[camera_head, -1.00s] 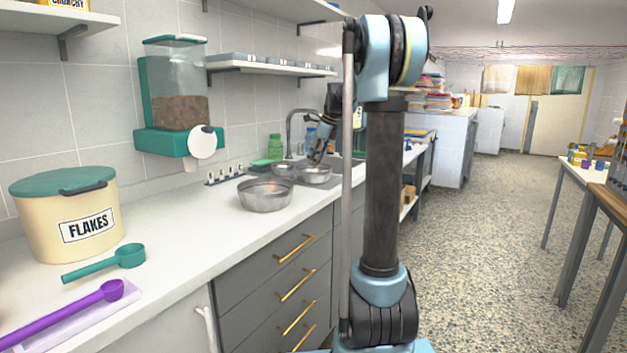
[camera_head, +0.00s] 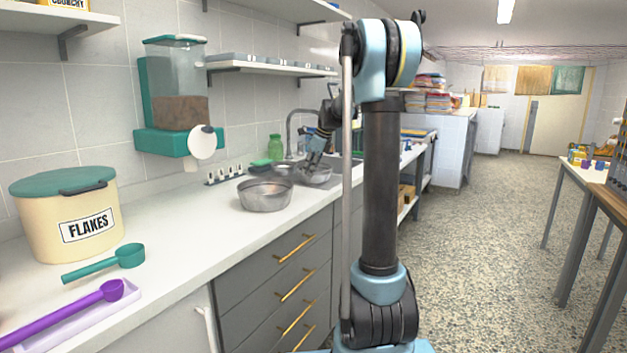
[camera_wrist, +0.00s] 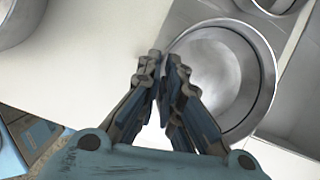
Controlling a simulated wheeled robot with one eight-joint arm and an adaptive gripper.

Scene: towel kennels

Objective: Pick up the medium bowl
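The medium bowl (camera_head: 316,178) is a round metal bowl at the sink end of the counter, behind a larger metal bowl (camera_head: 264,196). In the wrist view the medium bowl (camera_wrist: 213,72) fills the upper right. My gripper (camera_head: 311,166) reaches down to it. In the wrist view my gripper's fingertips (camera_wrist: 164,58) are drawn close together, one on each side of the bowl's left rim, and look shut on it. The tips partly hide the rim. I cannot tell whether the bowl is clear of the surface.
Another metal bowl (camera_head: 283,169) stands close by. A faucet (camera_head: 290,125) and green jar (camera_head: 275,147) are behind. A flakes tub (camera_head: 64,212), teal scoop (camera_head: 105,262) and purple scoop (camera_head: 70,315) lie left.

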